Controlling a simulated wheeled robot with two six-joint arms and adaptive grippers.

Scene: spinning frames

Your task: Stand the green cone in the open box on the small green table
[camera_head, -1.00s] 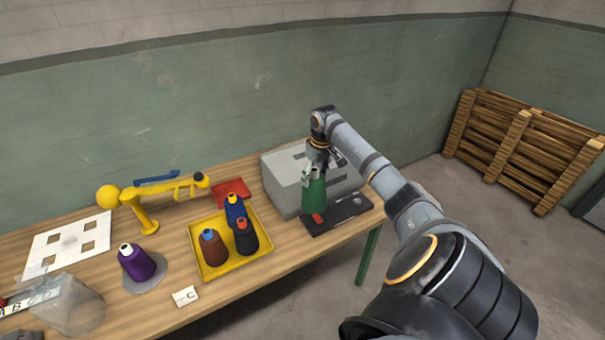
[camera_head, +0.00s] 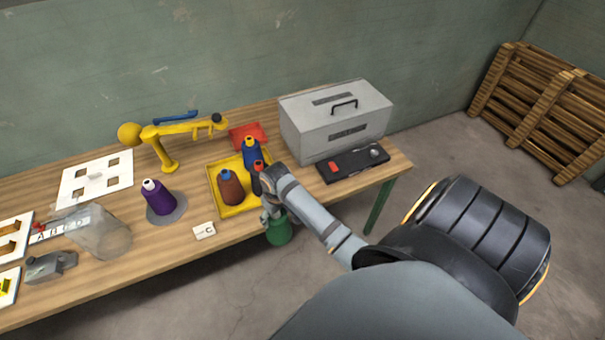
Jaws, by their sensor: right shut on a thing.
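The green cone (camera_head: 279,231) hangs at the front edge of the wooden table. My right gripper (camera_head: 271,213) is shut on it near its top; my wrist hides part of the cone and the fingers. The cone looks roughly upright, and whether it is clear of the table edge is hard to tell. No open box and no small green table can be made out in this view. My left gripper is not in view.
The wooden table (camera_head: 150,270) holds a yellow tray (camera_head: 236,211) with several cones, a purple cone (camera_head: 160,198), a closed grey toolbox (camera_head: 335,125), a black tray (camera_head: 350,165), a yellow arm-like stand (camera_head: 165,145) and a card marked C (camera_head: 204,231). Pallets (camera_head: 540,110) lean at the right wall.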

